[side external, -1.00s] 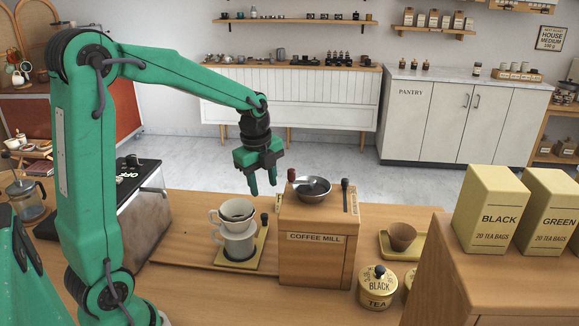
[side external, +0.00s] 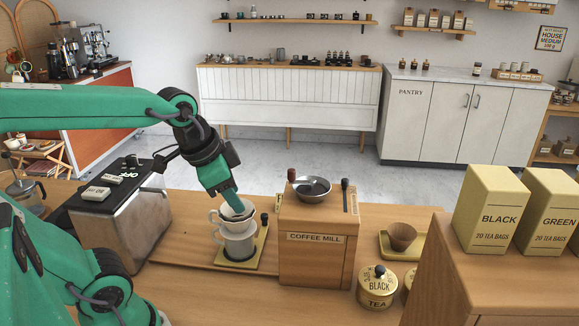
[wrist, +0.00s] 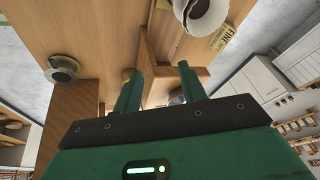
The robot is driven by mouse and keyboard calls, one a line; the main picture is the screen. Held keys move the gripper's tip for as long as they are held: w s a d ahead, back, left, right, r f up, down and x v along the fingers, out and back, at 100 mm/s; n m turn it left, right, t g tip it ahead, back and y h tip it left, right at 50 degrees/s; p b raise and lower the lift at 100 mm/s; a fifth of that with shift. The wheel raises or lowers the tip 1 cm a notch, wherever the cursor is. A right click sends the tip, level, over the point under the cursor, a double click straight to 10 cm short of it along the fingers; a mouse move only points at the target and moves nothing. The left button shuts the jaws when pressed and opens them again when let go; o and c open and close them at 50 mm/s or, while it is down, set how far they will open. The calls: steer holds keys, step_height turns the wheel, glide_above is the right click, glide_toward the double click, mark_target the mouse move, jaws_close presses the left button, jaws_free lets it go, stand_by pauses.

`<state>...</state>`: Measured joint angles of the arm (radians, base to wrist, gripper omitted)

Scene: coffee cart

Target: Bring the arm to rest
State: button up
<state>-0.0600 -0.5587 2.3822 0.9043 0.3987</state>
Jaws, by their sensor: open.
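The wooden coffee mill (side external: 318,245) with a metal bowl stands right of the dripper. A boxy metal machine (side external: 130,215) is at left. The space above the mill is clear.

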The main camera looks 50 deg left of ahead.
steer(key=s+n, duration=0.1)
steer(key=s+d+n, duration=0.1)
steer(key=s+n, duration=0.1)
steer(key=shift+s+d+f+n+t, duration=0.2)
steer(key=shift+s+d+n+t, duration=0.1)
steer(key=shift+s+n+t, duration=0.1)
stand_by(1.4)
